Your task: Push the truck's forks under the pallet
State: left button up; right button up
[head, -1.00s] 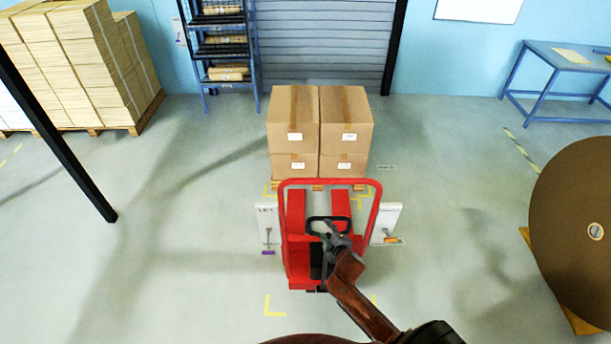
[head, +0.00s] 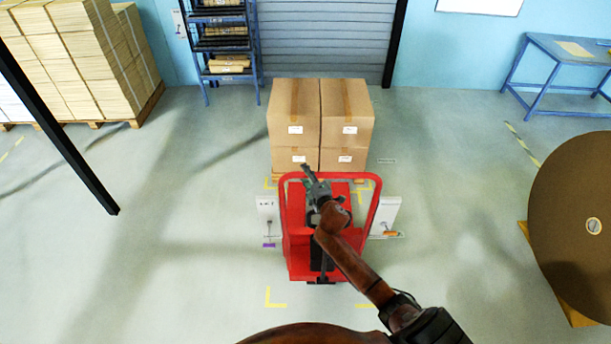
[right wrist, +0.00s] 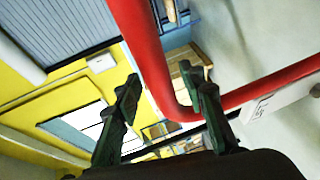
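The red pallet truck (head: 302,268) stands in front of the pallet (head: 360,180), which bears several cardboard boxes (head: 295,115). The truck's red tube frame (head: 374,205) overlaps the pallet's near edge in the head view. My arm and the frame hide much of the forks, and I cannot tell whether their tips are inside the pallet. My right gripper (head: 306,170) is over the truck, near the top bar of the frame. In the right wrist view its fingers (right wrist: 165,95) are spread, with a red tube (right wrist: 150,60) close by. Nothing is gripped. My left gripper is out of view.
White panels (head: 388,215) flank the truck. Yellow corner marks (head: 272,300) lie on the floor. A large brown roll (head: 560,200) stands at right, stacked sheets (head: 70,60) at back left, and a black post (head: 70,145) at left.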

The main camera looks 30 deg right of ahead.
jog(key=shift+f, duration=0.1)
grip_shut()
dwell(0.4)
dwell(0.5)
